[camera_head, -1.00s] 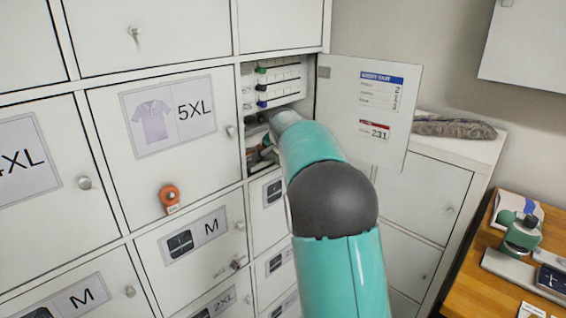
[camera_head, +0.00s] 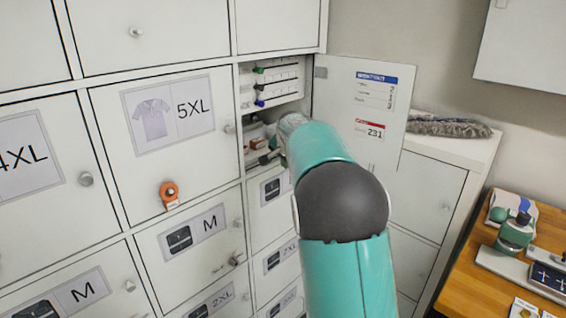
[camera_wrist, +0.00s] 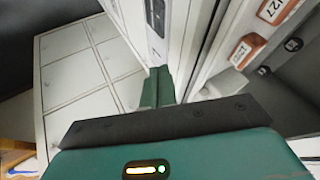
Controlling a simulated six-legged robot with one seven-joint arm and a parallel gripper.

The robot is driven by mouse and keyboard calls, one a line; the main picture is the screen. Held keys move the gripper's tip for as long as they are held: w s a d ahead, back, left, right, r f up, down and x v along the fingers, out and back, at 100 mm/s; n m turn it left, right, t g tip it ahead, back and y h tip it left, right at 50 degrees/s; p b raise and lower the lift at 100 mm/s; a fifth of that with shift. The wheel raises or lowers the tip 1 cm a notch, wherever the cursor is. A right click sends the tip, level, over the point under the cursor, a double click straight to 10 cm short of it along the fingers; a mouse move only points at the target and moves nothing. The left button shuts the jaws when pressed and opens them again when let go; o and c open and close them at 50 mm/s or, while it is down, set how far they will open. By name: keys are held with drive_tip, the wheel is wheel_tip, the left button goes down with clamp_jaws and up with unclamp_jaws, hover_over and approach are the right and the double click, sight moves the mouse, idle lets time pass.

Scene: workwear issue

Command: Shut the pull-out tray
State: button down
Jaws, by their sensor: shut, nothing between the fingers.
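An open compartment in the white locker wall holds a stack of white pull-out trays (camera_head: 280,85) with green, black and blue knobs on their left. I cannot tell from this angle which tray is pulled out, or how far. My arm reaches into the lower part of this compartment, below the stack. My gripper (camera_wrist: 158,86) shows in the wrist view with its green fingers together and nothing between them. In the head view the arm mostly hides it. Whether the fingertips touch a tray cannot be told.
The compartment's door (camera_head: 362,112) stands open to the right, with blue and red labels. Small red and white items lie low inside the compartment. An orange tag (camera_head: 169,194) hangs on the 5XL door. A grey cloth (camera_head: 447,127) lies on the low cabinet; a wooden desk (camera_head: 452,284) stands right.

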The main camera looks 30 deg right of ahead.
drive_tip(key=v, duration=1)
drive_tip(key=s+a+f+n, duration=0.3)
drive_tip(key=s+a, duration=0.3)
drive_tip(key=s, duration=0.6)
drive_tip(key=s+a+f+n+g+y, duration=0.1)
drive_tip(key=s+a+f+n, duration=0.2)
drive_tip(key=s, duration=0.9)
drive_tip(key=s+a+f+n+y, duration=0.1)
drive_tip(key=s+a+f+n, duration=0.2)
drive_tip(key=s+a+n, duration=0.3)
drive_tip(key=s+a, duration=0.5)
drive_tip(key=s, duration=0.1)
drive_tip(key=shift+s+a+f+n, duration=0.15)
drive_tip(key=shift+s+f+n, duration=0.1)
drive_tip(key=shift+n, duration=0.15)
